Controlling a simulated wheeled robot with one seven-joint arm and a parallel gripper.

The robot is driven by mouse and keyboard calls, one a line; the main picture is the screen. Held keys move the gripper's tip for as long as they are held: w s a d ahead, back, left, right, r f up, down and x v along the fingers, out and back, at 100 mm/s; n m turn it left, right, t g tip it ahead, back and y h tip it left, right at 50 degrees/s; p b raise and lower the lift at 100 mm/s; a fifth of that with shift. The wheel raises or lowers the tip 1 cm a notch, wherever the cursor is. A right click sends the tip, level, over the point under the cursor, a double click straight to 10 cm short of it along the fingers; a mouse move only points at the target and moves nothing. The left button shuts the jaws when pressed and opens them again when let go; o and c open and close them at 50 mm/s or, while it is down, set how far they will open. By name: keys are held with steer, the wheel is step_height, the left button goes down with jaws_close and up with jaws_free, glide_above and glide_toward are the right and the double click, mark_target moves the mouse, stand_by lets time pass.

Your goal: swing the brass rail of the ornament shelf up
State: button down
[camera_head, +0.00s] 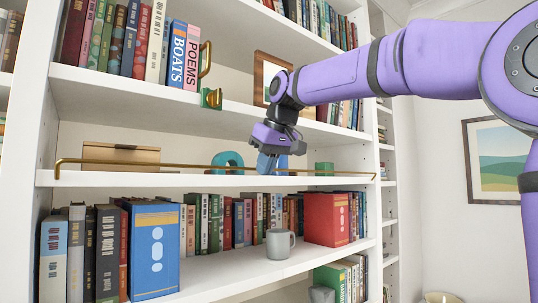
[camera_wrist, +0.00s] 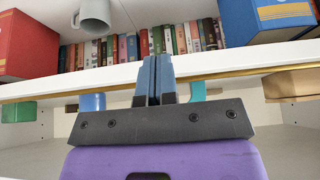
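The ornament shelf (camera_head: 210,181) is a white board that carries several ornaments. Its brass rail (camera_head: 170,167) runs low along the front edge, and its bent left end shows. The rail also shows in the wrist view (camera_wrist: 235,74), where the scene is upside down; it crosses at the fingers. My gripper (camera_head: 265,165) is at the rail, right of the middle of the shelf. In the wrist view its two blue fingers (camera_wrist: 155,78) are close together with nothing visible between them. I cannot tell whether they touch the rail.
On the shelf stand a wooden box (camera_head: 120,154), a teal arch-shaped ornament (camera_head: 227,160), a blue ornament (camera_head: 282,162) and a green block (camera_head: 324,168). The shelf below holds books, a grey mug (camera_head: 280,244) and a red box (camera_head: 327,219). Another brass piece (camera_head: 205,60) is above.

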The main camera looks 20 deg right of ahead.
steer(key=shift+w+f, duration=0.2)
steer(key=shift+f, duration=0.15)
steer(key=shift+w+a, duration=0.3)
steer(key=shift+w, duration=0.55)
steer(key=shift+w+a, duration=0.3)
steer(key=shift+w, duration=0.55)
stand_by(0.7)
steer(key=shift+s, duration=0.1)
steer(key=s, duration=0.1)
steer(key=s+d, duration=0.1)
steer(key=s, duration=0.2)
steer(key=shift+s+d, duration=0.25)
steer(key=shift+s, duration=0.05)
stand_by(0.5)
